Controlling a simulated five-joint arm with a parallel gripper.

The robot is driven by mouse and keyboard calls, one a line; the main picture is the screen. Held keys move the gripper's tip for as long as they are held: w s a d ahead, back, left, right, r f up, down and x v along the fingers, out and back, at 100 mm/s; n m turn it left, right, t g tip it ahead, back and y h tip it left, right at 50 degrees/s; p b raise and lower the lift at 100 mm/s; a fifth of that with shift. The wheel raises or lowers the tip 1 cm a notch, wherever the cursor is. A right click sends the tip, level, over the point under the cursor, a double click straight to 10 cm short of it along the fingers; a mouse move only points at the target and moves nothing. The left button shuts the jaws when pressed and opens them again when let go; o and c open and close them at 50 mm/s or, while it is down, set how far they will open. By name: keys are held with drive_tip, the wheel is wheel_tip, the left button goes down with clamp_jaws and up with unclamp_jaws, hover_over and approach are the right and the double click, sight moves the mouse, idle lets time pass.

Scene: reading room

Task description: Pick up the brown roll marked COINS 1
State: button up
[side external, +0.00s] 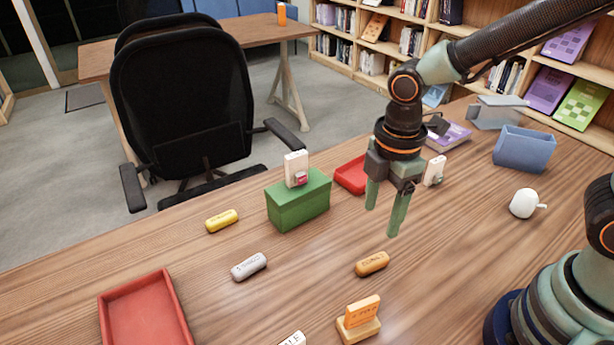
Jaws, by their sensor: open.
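An orange-brown roll (372,263) lies on the wooden table in front of the green box; its dark marking is too small to read with certainty. My gripper (381,221) points down with its two green fingers apart and nothing between them. In the picture its fingertips are just above and slightly right of the roll, apart from it. A yellow roll (221,221) and a pale grey roll (249,266) lie farther left, each with small dark lettering.
A green box (298,205) bears a small white object. An orange sign (361,312) stands near the front. A white mug (523,203) and blue bin (523,150) stand right. Table around the brown roll is clear.

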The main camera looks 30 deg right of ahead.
sight(373, 260)
drive_tip(key=shift+s+d+f, duration=0.1)
drive_tip(key=shift+s+f, duration=0.05)
drive_tip(key=shift+f, duration=6.1)
clamp_jaws()
